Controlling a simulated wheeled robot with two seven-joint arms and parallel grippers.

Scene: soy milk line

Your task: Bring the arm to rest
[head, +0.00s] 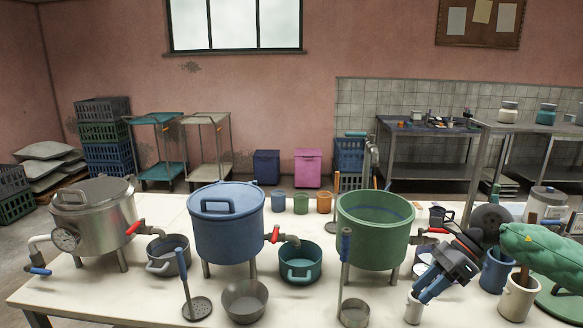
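My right gripper (422,285) is in the head view, right of the middle, in front of the green pot (372,250). It has a dark body and two blue fingers that point down and left. The fingers stand apart and I see nothing between them. The tips are above a small white cup (414,309) near the table's front; I cannot tell how far above. My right arm runs back from the gripper to the upper right. My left gripper is not in view.
The white table (120,297) carries a steel pot (95,225) with a gauge, a blue lidded pot (229,235) and several small pans. A skimmer (197,307) and a ladle (354,312) stand at the front. Mugs (518,298) and a green padded thing (545,252) crowd the right.

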